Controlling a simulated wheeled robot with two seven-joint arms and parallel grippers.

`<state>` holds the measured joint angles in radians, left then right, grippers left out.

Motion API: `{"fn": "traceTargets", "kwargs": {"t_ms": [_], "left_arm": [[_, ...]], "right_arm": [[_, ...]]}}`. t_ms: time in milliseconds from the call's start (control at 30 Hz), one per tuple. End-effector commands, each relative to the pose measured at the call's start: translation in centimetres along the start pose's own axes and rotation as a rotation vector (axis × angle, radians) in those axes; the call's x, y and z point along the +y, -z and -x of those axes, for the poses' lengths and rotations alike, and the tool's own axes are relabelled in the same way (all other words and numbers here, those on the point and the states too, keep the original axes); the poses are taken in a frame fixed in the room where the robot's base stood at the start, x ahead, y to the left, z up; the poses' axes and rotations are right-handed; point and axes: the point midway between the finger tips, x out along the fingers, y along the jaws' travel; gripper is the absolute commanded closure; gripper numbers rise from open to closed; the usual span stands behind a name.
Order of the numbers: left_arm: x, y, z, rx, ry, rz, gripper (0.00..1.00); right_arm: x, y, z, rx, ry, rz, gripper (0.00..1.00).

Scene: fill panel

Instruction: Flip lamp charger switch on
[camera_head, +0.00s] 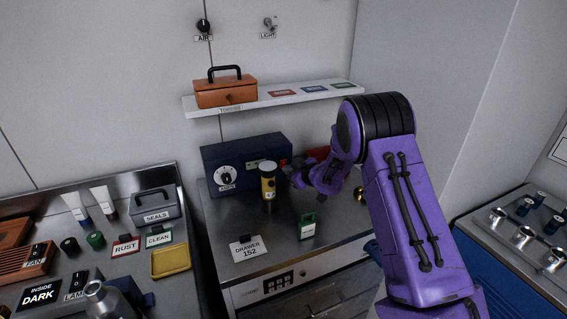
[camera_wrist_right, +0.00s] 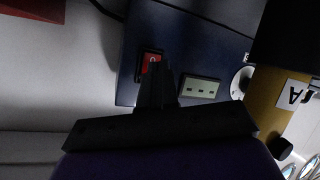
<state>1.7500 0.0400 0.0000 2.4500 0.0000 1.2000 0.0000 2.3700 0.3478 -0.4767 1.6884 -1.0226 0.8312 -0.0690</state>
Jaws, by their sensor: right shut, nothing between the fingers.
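The lamp charger is a dark blue box (camera_head: 240,153) at the back of the steel counter, with a white dial, a small green display and a red switch (camera_head: 283,162) on its front. In the right wrist view the blue box (camera_wrist_right: 215,50) shows the red rocker switch (camera_wrist_right: 151,60) beside a pale display panel (camera_wrist_right: 200,87). My right gripper (camera_head: 297,179) is in front of the box's right end. In the wrist view its fingers (camera_wrist_right: 157,75) are shut and empty, with their tips overlapping the switch; contact cannot be told.
A yellow-and-black lamp (camera_head: 268,183) stands close left of my right gripper. A green tag holder (camera_head: 307,226) and a drawer card (camera_head: 247,249) are nearer the front. A shelf (camera_head: 270,98) with an orange toolbox (camera_head: 226,93) is above. A cluttered panel lies at left.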

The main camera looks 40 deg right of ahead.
Motion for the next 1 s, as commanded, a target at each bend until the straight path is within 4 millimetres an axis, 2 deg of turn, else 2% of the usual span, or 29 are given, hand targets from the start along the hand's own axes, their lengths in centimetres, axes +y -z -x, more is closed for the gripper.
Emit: {"fn": "traceTargets", "kwargs": {"t_ms": [1000], "left_arm": [[-0.06,0.26,0.63,0.000,0.000,0.000,0.42]], "right_arm": [[0.52,0.54,-0.90,0.000,0.000,0.001,1.00]]}}
